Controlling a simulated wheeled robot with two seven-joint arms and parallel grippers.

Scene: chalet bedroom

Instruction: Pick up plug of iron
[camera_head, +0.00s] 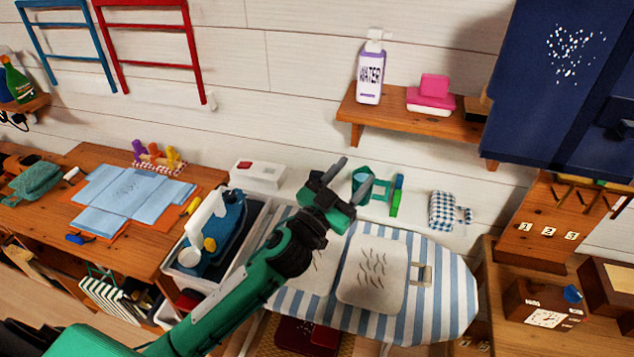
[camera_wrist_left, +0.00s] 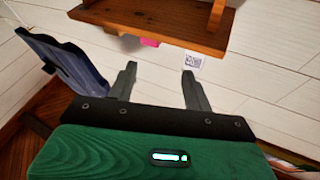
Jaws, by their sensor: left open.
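A teal-blue iron (camera_head: 222,242) with a white handle sits in a light grey tray (camera_head: 183,270) left of the ironing board. I cannot make out its plug in either view. My left gripper (camera_head: 353,176) is open and empty, raised above the far part of the striped ironing board, to the right of the iron. In the left wrist view its two fingers (camera_wrist_left: 159,72) stand apart with nothing between them. My right gripper is not in view.
The striped ironing board (camera_head: 455,290) bears a pale cloth (camera_head: 372,275). A wooden bench (camera_head: 205,178) with folded blue cloth (camera_head: 125,190) stands left.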

